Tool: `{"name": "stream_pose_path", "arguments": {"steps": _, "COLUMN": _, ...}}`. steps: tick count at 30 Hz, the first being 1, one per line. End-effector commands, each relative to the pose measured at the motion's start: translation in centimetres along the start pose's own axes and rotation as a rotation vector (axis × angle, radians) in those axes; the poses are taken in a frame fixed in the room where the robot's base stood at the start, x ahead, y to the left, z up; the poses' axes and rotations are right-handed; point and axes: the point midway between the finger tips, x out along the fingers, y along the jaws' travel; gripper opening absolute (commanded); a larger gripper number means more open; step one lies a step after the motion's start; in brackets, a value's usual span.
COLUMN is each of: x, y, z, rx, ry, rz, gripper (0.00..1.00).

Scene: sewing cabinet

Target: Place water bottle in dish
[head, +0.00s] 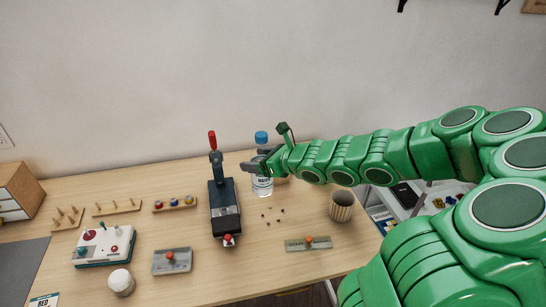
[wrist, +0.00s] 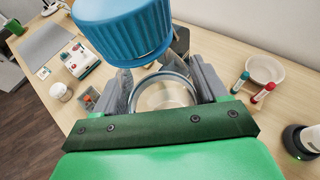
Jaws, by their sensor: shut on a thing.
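The water bottle (head: 262,186) is clear with a blue cap and a label, and stands upright near the back middle of the table in the head view. My gripper (head: 262,163) reaches in from the right and is shut on its upper body, below the cap. In the wrist view the blue cap (wrist: 124,28) fills the upper middle, with the clear body between my fingers. Whether its base touches the table is unclear. A shallow beige dish (wrist: 265,70) sits on the table to the right in the wrist view; my arm seems to hide it in the head view.
A dark press with a red handle (head: 224,205) stands just left of the bottle. A striped cup (head: 341,207) and a lever plate (head: 308,243) are to the right and front. Red and teal tubes (wrist: 262,92) are near the dish. A white control box (head: 103,244) is at left.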

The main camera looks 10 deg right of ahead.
Motion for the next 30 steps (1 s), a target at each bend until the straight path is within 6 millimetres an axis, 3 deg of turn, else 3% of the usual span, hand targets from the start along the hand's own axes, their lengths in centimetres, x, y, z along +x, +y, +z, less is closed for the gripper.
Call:
{"name": "stream_pose_path", "arguments": {"steps": 7, "x": -0.5, "y": -0.2, "z": 1.3, "rx": -0.001, "ry": -0.001, "rz": -0.002, "gripper": 0.28}}
{"name": "stream_pose_path", "arguments": {"steps": 14, "x": -0.3, "y": -3.8, "z": 0.6, "rx": 0.027, "ry": 0.0, "rz": -0.038, "gripper": 0.28}}
{"name": "stream_pose_path", "arguments": {"steps": 23, "x": 0.1, "y": -9.7, "z": -0.3, "rx": 0.06, "ry": -0.001, "rz": -0.092, "gripper": 0.28}}
{"name": "stream_pose_path", "arguments": {"steps": 30, "x": 0.6, "y": -16.8, "z": -0.8, "rx": 0.081, "ry": -0.008, "rz": -0.144, "gripper": 0.28}}
